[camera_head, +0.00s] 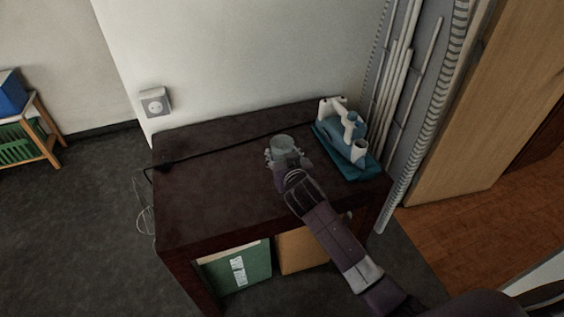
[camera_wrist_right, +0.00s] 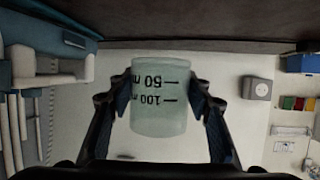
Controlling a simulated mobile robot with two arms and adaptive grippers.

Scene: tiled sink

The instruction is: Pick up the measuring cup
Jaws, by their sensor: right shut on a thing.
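The measuring cup (camera_head: 282,145) is a small translucent pale-green cup at the middle of the dark table top. In the right wrist view the cup (camera_wrist_right: 158,108) shows dark volume marks and appears upside down between my fingers. My right gripper (camera_head: 287,158) reaches in from the lower right and is shut on the cup; its fingers (camera_wrist_right: 165,112) lie on both sides of it. I cannot tell whether the cup touches the table. My left gripper is in neither view.
The dark table (camera_head: 205,205) stands against the white wall. A blue and white iron-like device (camera_head: 347,140) sits on a teal base right of the cup. A black cord (camera_head: 215,150) runs along the table's back. The table's left part is otherwise clear. Boxes (camera_head: 237,272) stand below.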

